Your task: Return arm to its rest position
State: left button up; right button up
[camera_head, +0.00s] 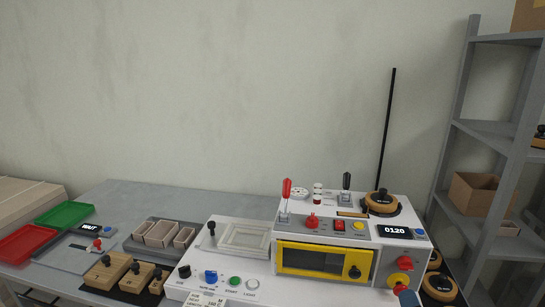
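Neither of my grippers shows in the head view, and no arm can be made out. The box former machine (350,240) stands on the grey bench (130,200) at the lower right. It has a yellow-framed window (325,261), a display reading 01.20 (394,231), a red-handled lever (286,190) and a black-handled lever (346,182). A round wooden piece with a black knob (380,200) sits on its top right.
A green tray (66,215) and a red tray (24,243) lie at the left. Wooden blocks with black knobs (106,270) and small open boxes (161,234) stand left of the machine. A grey shelf (493,145) holds a cardboard box (473,193) at right. Above the bench is clear.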

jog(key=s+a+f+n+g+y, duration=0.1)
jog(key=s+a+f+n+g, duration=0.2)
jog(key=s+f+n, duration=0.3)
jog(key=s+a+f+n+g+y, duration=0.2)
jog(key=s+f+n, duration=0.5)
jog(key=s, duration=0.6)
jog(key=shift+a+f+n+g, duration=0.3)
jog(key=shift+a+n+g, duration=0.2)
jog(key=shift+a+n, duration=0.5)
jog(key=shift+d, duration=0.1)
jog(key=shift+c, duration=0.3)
